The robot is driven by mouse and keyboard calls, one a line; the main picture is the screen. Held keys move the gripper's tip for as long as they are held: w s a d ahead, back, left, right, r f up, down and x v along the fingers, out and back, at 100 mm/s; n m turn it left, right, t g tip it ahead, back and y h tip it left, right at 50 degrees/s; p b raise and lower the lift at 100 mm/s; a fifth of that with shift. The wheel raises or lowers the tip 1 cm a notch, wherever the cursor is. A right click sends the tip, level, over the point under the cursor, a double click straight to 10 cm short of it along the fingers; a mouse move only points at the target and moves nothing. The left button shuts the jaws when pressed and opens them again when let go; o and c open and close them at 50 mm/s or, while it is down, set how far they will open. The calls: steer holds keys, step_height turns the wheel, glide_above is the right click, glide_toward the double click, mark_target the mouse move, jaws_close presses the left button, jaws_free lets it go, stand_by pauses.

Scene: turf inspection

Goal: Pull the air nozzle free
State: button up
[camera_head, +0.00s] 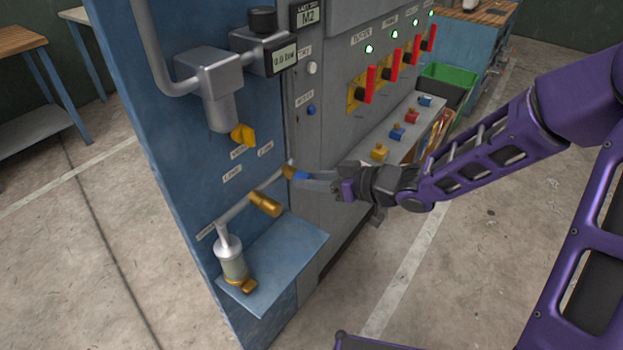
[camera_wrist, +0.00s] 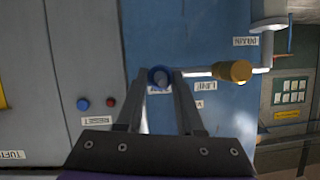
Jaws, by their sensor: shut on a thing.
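The air nozzle, a small piece with a blue collar (camera_head: 300,175) and a brass end, is at the right end of a grey pipe (camera_head: 236,212) on the blue panel. The brass end meets or sits right by the pipe end; I cannot tell if there is a gap. My gripper (camera_head: 308,178) comes from the right and is shut on the nozzle. In the wrist view the blue round collar (camera_wrist: 158,77) shows between my two fingertips (camera_wrist: 159,75). The fingers hide part of the nozzle's sides.
A brass cylinder (camera_head: 264,203) juts from the pipe left of my gripper. A clear bowl (camera_head: 232,260) hangs above a blue shelf (camera_head: 292,245). A yellow lever (camera_head: 243,135) is above.

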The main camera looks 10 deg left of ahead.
jaws_close()
steer(key=shift+o, duration=1.2)
jaws_free()
jaws_close()
steer(key=shift+d, duration=0.15)
steer(key=shift+s+d+p, duration=0.25)
steer(key=shift+d+p, duration=0.25)
steer(key=shift+d, duration=0.1)
steer(key=shift+s+d+p, duration=0.3)
steer(key=shift+d+p, duration=0.3)
steer(key=shift+d, duration=0.1)
steer(key=shift+d, duration=0.1)
